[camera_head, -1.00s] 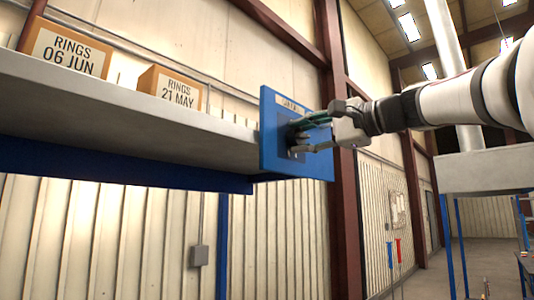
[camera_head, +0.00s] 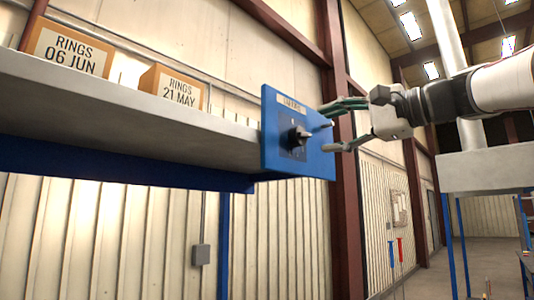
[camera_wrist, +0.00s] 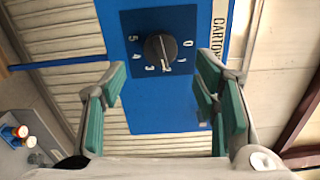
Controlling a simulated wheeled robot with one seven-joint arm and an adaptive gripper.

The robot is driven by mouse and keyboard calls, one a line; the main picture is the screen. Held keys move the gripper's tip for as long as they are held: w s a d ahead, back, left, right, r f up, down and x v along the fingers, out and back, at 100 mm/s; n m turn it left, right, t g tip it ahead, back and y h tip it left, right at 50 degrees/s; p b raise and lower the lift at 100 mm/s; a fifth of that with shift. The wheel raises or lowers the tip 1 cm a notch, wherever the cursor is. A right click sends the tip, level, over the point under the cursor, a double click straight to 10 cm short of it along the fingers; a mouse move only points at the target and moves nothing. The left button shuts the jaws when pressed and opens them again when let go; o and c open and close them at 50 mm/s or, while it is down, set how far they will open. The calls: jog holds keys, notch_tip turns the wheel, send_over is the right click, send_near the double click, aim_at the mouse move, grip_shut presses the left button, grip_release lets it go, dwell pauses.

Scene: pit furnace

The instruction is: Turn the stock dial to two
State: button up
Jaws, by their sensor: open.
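The stock dial is a black round knob (camera_head: 298,137) on a dark square plate on a blue panel (camera_head: 325,162). In the wrist view the knob (camera_wrist: 160,48) shows at upper middle, ringed by white numerals. Its pale pointer mark faces the picture's bottom, between the 3 and the 1; the numeral there is too small to read surely. My gripper (camera_head: 329,130) is open and empty, to the right of the panel and apart from the knob. Its green-padded fingers (camera_wrist: 165,88) are spread on both sides below the knob in the wrist view.
The panel hangs at the end of a grey shelf (camera_head: 130,118) bearing two ring boxes, one dated 06 JUN (camera_head: 66,52) and one 21 MAY (camera_head: 172,88). A dark red column (camera_head: 343,200) stands behind the panel. Open air surrounds my gripper.

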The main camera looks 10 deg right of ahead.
jog(key=v, duration=0.5)
dwell(0.4)
jog(key=s+a+f+n+g+h, duration=0.1)
jog(key=a+f+g, duration=0.15)
jog(key=f, duration=0.55)
jog(key=s+a+f+n+g+h, duration=0.1)
jog(key=a+f+h, duration=0.15)
jog(key=f, duration=0.55)
jog(key=s+a+f+n+g+h, duration=0.1)
jog(key=s+f+n+g+h, duration=0.2)
jog(key=s+f, duration=0.4)
jog(key=s+a+f+n+g+h, duration=0.1)
jog(key=s+f+n+g+h, duration=0.2)
jog(key=f, duration=2.1)
jog(key=s+n+h, duration=0.1)
jog(key=s+n, duration=0.2)
jog(key=s, duration=0.2)
jog(key=shift+s+n, duration=0.25)
jog(key=shift+n, duration=0.05)
jog(key=shift+s+d+f, duration=0.1)
jog(key=shift+d+f, duration=0.05)
jog(key=shift+f, duration=0.15)
jog(key=shift+c, duration=0.2)
